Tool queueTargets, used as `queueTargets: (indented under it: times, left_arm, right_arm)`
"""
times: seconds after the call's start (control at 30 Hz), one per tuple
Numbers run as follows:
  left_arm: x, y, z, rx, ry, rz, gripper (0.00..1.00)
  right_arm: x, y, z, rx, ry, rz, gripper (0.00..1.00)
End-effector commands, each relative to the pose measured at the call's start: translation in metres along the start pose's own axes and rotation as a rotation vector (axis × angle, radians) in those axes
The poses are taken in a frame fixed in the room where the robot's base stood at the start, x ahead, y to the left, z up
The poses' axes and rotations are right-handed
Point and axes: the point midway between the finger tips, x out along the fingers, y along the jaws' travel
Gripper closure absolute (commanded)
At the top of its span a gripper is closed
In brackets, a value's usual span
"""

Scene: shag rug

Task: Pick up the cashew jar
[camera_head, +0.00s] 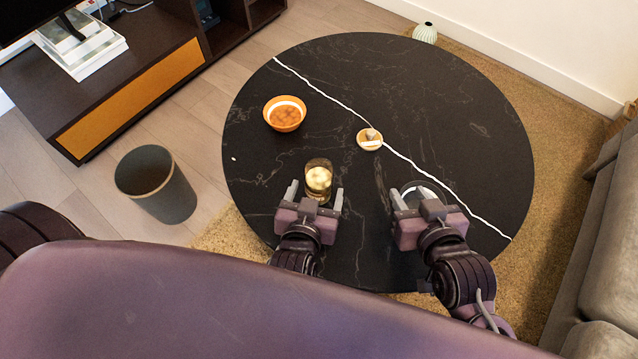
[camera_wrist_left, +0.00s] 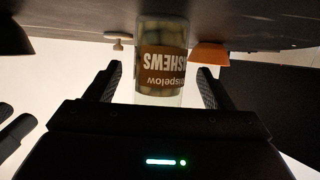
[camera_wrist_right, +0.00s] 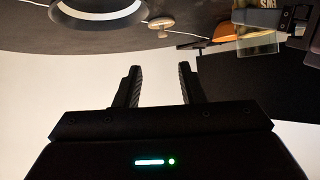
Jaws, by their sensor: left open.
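The cashew jar (camera_head: 318,178) is a clear jar with pale contents, standing on the black round table near its front edge. In the left wrist view, which is upside down, the jar (camera_wrist_left: 160,88) shows a brown label with "CASHEWS" lettering. My left gripper (camera_head: 315,193) is open, with its fingers pointing at the jar and lying on either side of its near part. The left wrist view shows gaps between the jar and both fingers. My right gripper (camera_head: 425,200) is open and empty, to the right of the jar, near a white-rimmed round item (camera_head: 428,188) that it partly hides.
The table's (camera_head: 440,100) back is clear. A grey bin (camera_head: 160,190) and a sofa (camera_head: 610,230) flank the table.

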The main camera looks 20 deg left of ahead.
Motion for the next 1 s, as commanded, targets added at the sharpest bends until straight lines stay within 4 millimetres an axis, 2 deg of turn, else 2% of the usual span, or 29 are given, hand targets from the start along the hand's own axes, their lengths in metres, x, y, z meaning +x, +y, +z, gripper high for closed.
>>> queueTargets:
  times: [0.3,0.5,0.63,0.87,1.0]
  left_arm:
    - [0.021,0.001,0.002,0.0,0.001,0.0,0.24]
    - [0.032,0.0,0.001,-0.001,0.0,0.0,0.24]
    - [0.035,0.0,0.001,-0.001,0.0,0.0,0.24]
    - [0.035,0.0,0.0,-0.001,0.0,0.0,0.24]
    - [0.035,0.0,0.001,-0.001,0.0,0.0,0.41]
  right_arm:
    - [-0.005,0.005,-0.069,-0.014,0.311,0.009,0.64]
    - [-0.015,0.006,-0.101,-0.021,0.459,0.012,0.64]
    - [-0.019,0.006,-0.109,-0.023,0.497,0.013,0.64]
    - [-0.019,0.006,-0.11,-0.023,0.501,0.013,0.64]
    - [-0.021,0.006,-0.112,-0.023,0.5,0.013,0.64]
